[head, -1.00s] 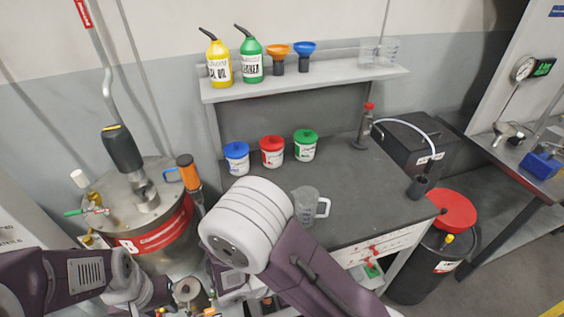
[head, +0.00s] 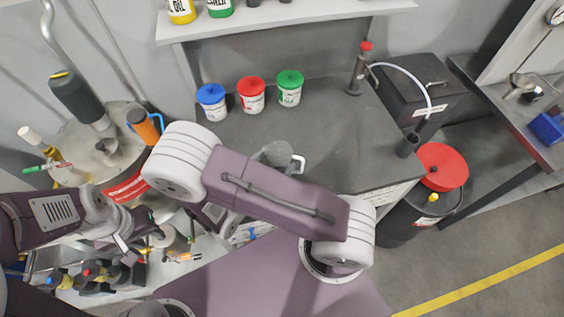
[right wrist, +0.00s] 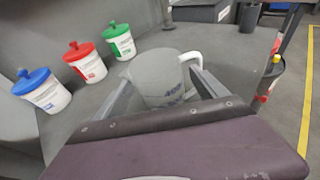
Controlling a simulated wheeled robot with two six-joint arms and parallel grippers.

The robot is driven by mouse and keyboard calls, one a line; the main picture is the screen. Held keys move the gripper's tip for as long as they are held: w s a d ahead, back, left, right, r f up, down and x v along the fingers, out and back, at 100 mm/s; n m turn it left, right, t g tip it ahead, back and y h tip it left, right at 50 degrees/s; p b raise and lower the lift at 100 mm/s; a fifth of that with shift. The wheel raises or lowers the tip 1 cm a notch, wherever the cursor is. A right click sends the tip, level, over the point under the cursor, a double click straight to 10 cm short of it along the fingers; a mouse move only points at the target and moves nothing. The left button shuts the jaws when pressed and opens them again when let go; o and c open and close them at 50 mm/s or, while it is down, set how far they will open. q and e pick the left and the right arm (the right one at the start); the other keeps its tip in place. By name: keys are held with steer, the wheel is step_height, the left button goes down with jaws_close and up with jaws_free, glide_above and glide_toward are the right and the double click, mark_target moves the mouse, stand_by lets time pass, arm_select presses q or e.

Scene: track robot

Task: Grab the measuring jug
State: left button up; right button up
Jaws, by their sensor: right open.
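The measuring jug (head: 275,153) is clear grey with a white handle and stands on the dark bench top, partly hidden behind my right arm in the head view. In the right wrist view the jug (right wrist: 160,80) shows upright with its handle to the right. My right gripper (right wrist: 163,82) is open, with one finger on each side of the jug in that view; I cannot tell whether they touch it. The right fingers are hidden by my arm in the head view. My left gripper (head: 127,246) is low at the left, away from the jug; its jaws are unclear.
Blue-lidded (head: 212,103), red-lidded (head: 251,96) and green-lidded (head: 289,90) tubs stand behind the jug. A red-topped pump (head: 358,72) stands at the bench's back right, with a dark cup (head: 407,146) at its right edge. A metal drum (head: 80,140) is at the left.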

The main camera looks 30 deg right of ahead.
mark_target(285, 151)
steer(key=x, duration=0.2)
steer(key=shift+w+d+f, duration=0.2)
steer(key=shift+w+d, duration=0.05)
steer(key=shift+d, duration=0.05)
steer(key=shift+w+d+f, duration=0.25)
steer(key=shift+w+d, duration=0.05)
steer(key=shift+d, duration=0.1)
arm_select(q)
steer(key=shift+a+r, duration=0.15)
steer(key=shift+r, duration=0.2)
arm_select(e)
steer(key=c, duration=1.2)
arm_select(q)
steer(key=shift+r+p, duration=0.1)
steer(key=shift+p, duration=0.2)
arm_select(e)
steer(key=shift+r, duration=0.15)
